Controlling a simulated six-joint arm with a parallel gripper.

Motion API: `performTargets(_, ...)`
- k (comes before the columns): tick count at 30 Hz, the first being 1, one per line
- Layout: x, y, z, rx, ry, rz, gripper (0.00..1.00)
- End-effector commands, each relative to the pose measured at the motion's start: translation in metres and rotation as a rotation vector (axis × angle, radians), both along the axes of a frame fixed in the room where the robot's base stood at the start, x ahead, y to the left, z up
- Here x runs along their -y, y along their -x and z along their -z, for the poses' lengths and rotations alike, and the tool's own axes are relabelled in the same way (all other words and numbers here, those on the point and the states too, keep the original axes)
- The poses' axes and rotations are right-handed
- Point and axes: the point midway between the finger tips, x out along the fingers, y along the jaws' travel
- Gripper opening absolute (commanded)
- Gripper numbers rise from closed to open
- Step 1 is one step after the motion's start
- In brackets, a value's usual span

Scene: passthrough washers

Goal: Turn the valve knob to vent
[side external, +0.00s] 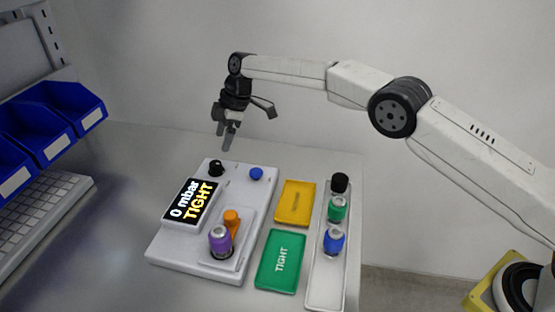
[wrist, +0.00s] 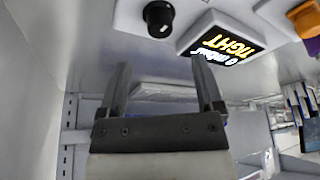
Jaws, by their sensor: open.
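The black valve knob (side external: 216,168) stands at the back left corner of the white test unit (side external: 190,262). It also shows in the wrist view (wrist: 159,17), beyond my fingertips, with a light mark on its rim. The unit's display (side external: 193,202) reads "0 mbar TIGHT". My gripper (side external: 225,138) is above and slightly behind the knob, apart from it. In the wrist view its two fingers (wrist: 158,75) are spread with nothing between them. Any lettering around the knob is too small to read.
A blue button (side external: 256,173), an orange part (side external: 232,220) and a purple-banded fitting (side external: 220,240) are on the unit. Right of it lie a yellow tray (side external: 295,203), a green "TIGHT" tray (side external: 280,262) and a white rack (side external: 325,280) with several fittings. Blue bins (side external: 70,108) stand left.

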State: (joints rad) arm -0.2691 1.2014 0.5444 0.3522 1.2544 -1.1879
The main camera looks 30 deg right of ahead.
Motion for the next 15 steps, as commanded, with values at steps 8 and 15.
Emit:
performTargets(8, -0.0059, 0.0047, 0.0041, -0.046, 0.071, 0.259, 0.85)
performTargets(15, -0.0108, 0.0091, 0.0065, -0.062, 0.122, 0.546, 0.85)
